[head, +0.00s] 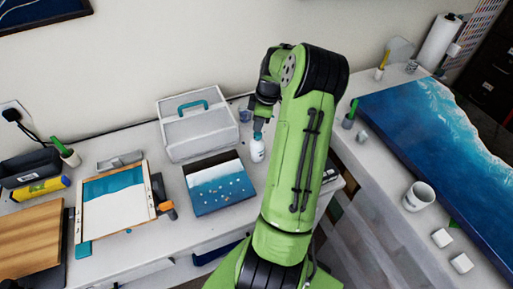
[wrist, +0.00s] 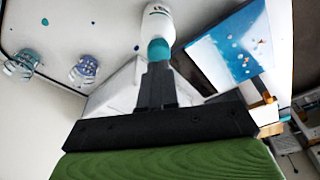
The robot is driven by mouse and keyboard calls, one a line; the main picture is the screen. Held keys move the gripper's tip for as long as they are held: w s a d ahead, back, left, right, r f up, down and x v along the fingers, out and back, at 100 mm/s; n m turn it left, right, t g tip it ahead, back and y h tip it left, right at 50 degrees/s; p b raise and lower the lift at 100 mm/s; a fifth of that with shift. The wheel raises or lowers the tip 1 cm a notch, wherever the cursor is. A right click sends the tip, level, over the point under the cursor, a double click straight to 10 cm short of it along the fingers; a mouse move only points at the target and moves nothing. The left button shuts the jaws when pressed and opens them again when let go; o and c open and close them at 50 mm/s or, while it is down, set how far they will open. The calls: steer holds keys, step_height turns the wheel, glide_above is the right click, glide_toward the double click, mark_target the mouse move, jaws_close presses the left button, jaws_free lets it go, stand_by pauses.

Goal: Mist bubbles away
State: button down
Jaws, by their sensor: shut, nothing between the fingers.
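A small white bottle (head: 257,151) stands on the bench to the right of a blue-and-white panel. In the wrist view the bottle (wrist: 158,22) has a teal top. The panel (head: 208,202) carries several pale, bubble-like spots on its blue area; it also shows in the wrist view (wrist: 218,48). My gripper (head: 258,127) is at the bottle's top. In the wrist view my gripper (wrist: 159,68) has its fingers together, right at the teal top, with nothing held. I cannot tell whether they touch it.
An open white case with a teal handle (head: 190,105) stands behind the panel. A framed board (head: 135,205) lies at left. Clear cups (wrist: 84,70) stand near the bottle. A large blue table (head: 425,125) and a mug (head: 418,196) are at right.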

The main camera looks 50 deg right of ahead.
steer(key=shift+f, duration=0.1)
steer(key=shift+f+b, duration=0.85)
steer(key=shift+f, duration=0.2)
steer(key=shift+r, duration=0.1)
steer(key=shift+r+p, duration=0.85)
steer(key=shift+r, duration=0.2)
steer(key=shift+f, duration=0.15)
